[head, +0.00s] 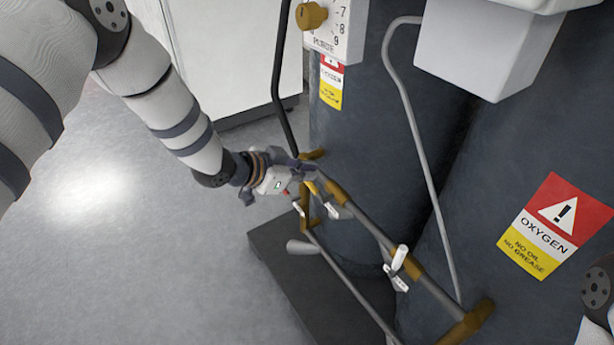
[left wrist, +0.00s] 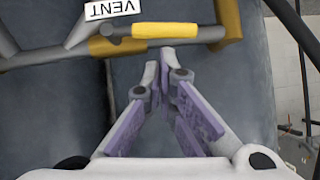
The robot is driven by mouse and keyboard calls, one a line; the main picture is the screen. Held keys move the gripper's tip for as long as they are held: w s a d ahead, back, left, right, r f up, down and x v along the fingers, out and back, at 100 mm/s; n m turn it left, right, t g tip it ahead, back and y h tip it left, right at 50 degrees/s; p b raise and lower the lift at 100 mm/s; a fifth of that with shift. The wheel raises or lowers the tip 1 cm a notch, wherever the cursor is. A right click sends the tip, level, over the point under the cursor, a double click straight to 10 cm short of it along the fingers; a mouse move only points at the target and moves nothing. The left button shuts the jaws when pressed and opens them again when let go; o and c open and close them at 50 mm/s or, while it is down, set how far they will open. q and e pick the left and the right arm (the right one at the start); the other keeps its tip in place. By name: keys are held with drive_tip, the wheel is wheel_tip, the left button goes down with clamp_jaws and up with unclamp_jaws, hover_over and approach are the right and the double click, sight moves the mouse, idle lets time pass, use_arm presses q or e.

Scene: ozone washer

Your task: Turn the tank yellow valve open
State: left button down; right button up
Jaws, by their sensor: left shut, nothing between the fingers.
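The yellow valve handle (left wrist: 165,29) lies level along the grey pipe near the top of the left wrist view, beside a white tag marked VENT (left wrist: 112,9). In the head view the yellow handle (head: 311,187) shows small and partly hidden beside my gripper. My left gripper (left wrist: 165,65) is shut and empty. Its fingertips point at the yellow handle from just below it in the left wrist view; I cannot tell whether they touch it. In the head view the left gripper (head: 306,170) is at the pipe in front of the dark tank (head: 375,140). My right gripper is not in view.
A second tank (head: 500,160) with an oxygen warning label (head: 556,225) stands to the right. The pipe (head: 370,222) runs down right, with white-tagged valves along it. A dark base plate (head: 300,275) lies below. The floor (head: 130,260) at left is clear.

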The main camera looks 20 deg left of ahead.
use_arm(q)
drive_tip(key=shift+w+f, duration=0.1)
drive_tip(key=shift+f, duration=0.2)
drive_tip(key=shift+w+a+f, duration=0.1)
drive_tip(key=shift+w+f, duration=0.05)
drive_tip(key=shift+f, duration=0.6)
drive_tip(key=shift+a, duration=0.1)
